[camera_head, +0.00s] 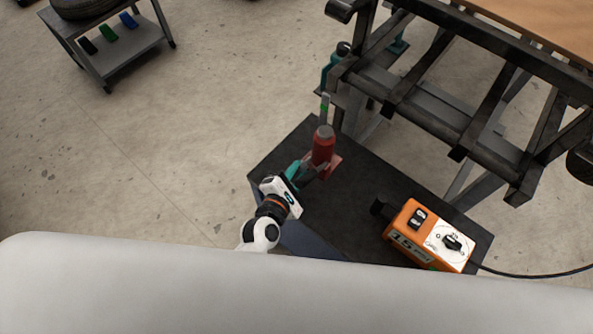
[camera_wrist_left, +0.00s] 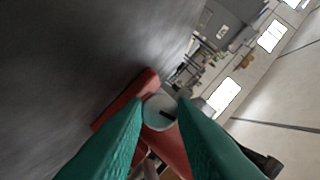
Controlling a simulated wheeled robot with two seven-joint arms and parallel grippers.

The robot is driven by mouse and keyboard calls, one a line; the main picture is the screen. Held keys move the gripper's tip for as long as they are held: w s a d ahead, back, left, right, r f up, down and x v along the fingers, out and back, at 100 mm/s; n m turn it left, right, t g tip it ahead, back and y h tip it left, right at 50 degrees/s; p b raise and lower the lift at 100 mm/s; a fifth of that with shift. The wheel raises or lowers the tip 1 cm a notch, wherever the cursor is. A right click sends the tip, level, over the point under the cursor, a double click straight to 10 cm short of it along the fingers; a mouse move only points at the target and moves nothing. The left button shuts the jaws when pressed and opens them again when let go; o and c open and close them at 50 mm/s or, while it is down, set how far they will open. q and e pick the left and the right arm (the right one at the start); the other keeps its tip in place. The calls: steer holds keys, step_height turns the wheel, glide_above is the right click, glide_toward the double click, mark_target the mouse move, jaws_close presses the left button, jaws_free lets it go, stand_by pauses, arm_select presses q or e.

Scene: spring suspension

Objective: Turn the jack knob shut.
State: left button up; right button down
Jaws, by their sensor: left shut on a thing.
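The red bottle jack (camera_head: 323,148) stands upright on the dark top of a low cart, with a grey ram above it and a green mark near the ram's top. My left gripper (camera_head: 307,172) reaches the jack's lower side from the left. In the left wrist view, the teal fingers are shut on the small round grey jack knob (camera_wrist_left: 160,113), which has a dark slot on its face. The jack's red base (camera_wrist_left: 122,103) shows behind it. In the head view the knob is hidden by the gripper. My right gripper is not in view.
An orange control box (camera_head: 405,218) with a dial and a black cable sits on the cart top (camera_head: 350,215), right of the jack. A dark metal frame (camera_head: 440,125) stands close behind. A grey shelf cart (camera_head: 130,60) is at the upper left, with open floor between.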

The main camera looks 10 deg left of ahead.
arm_select(q)
steer(key=o, duration=1)
steer(key=v, duration=1.2)
